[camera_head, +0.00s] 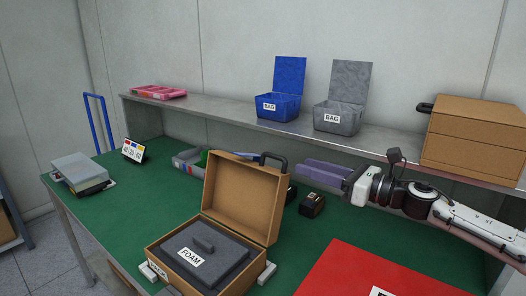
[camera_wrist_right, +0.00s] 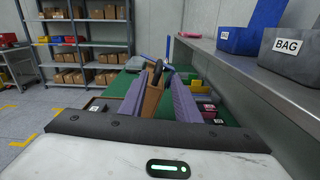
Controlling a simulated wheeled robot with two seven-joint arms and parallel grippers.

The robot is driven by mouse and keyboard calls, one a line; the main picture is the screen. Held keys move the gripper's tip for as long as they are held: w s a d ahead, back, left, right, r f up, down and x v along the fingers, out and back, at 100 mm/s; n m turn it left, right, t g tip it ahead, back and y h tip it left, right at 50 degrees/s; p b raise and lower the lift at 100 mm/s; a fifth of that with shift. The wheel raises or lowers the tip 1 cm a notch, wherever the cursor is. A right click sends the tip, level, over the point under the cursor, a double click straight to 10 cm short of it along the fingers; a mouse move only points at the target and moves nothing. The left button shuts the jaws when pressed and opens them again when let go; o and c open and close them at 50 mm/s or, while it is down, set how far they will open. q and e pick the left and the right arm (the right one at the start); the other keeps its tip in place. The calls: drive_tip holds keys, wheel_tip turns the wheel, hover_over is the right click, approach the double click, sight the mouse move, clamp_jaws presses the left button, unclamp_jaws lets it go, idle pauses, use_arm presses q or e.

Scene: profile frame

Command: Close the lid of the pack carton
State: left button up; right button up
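The pack carton (camera_head: 228,206) is a brown box on the green table, its lid standing open at the back, with a dark handle on the lid's top edge. A grey foam block (camera_head: 205,254) labelled FOAM lies inside it. My right gripper (camera_head: 305,169) comes in from the right, behind and to the right of the raised lid, apart from it. In the right wrist view its purple fingers (camera_wrist_right: 156,82) are spread and empty, with the brown lid (camera_wrist_right: 153,98) seen beyond and between them. My left gripper is not in view.
A raised grey shelf (camera_head: 215,113) runs behind the table, holding a blue BAG box (camera_head: 279,105), a grey BAG box (camera_head: 338,117) and a closed brown case (camera_head: 475,140). A grey bin (camera_head: 187,160) and a small black box (camera_head: 312,205) are near the lid. A red mat (camera_head: 385,272) lies front right.

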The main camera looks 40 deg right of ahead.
sight(278, 157)
drive_tip(key=b+x, duration=0.3)
drive_tip(key=x, duration=0.4)
drive_tip(key=shift+w+a+b, duration=0.2)
drive_tip(key=shift+w+b, duration=0.1)
drive_tip(key=shift+w, duration=0.1)
drive_tip(key=shift+b+x, duration=0.75)
drive_tip(key=shift+x, duration=0.05)
drive_tip(key=shift+w+b, duration=0.25)
drive_tip(key=shift+b, duration=0.1)
drive_tip(key=c, duration=0.7)
clamp_jaws()
